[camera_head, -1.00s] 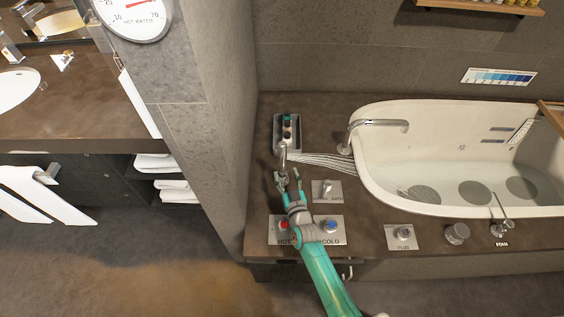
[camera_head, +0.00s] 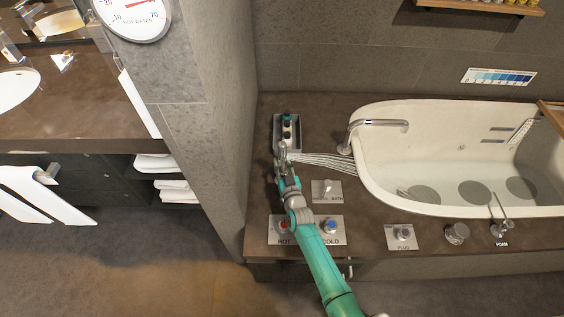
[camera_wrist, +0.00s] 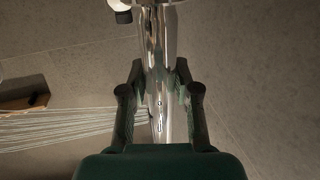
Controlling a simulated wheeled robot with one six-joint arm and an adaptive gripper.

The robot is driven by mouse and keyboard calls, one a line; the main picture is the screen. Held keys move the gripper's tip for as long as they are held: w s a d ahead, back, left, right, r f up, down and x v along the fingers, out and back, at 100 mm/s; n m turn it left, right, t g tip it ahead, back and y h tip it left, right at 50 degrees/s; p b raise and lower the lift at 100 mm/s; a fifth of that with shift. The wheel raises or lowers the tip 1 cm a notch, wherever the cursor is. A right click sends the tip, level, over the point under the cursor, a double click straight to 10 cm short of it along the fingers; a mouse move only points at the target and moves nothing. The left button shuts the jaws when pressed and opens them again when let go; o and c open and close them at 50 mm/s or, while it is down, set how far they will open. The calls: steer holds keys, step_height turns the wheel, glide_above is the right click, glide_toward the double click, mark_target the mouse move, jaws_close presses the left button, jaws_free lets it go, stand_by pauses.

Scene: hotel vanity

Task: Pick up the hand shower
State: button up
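The hand shower (camera_head: 283,151) is a chrome piece standing near the left end of the tub deck. In the wrist view its shiny shaft (camera_wrist: 160,85) runs upright between my two fingers. My gripper (camera_head: 281,162) has reached it in the head view, where it partly covers the lower part. In the wrist view my gripper (camera_wrist: 160,72) has its dark fingers spread, one on each side of the shaft. The fingers look open around it, and a firm grip does not show. Thin pale streams (camera_head: 325,161) run from beside the hand shower toward the tub.
Labelled control plates (camera_head: 327,191) lie on the deck near my arm. A stone wall (camera_head: 215,130) rises at the left.

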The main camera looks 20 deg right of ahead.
jaws_close()
steer(key=shift+r, duration=0.15)
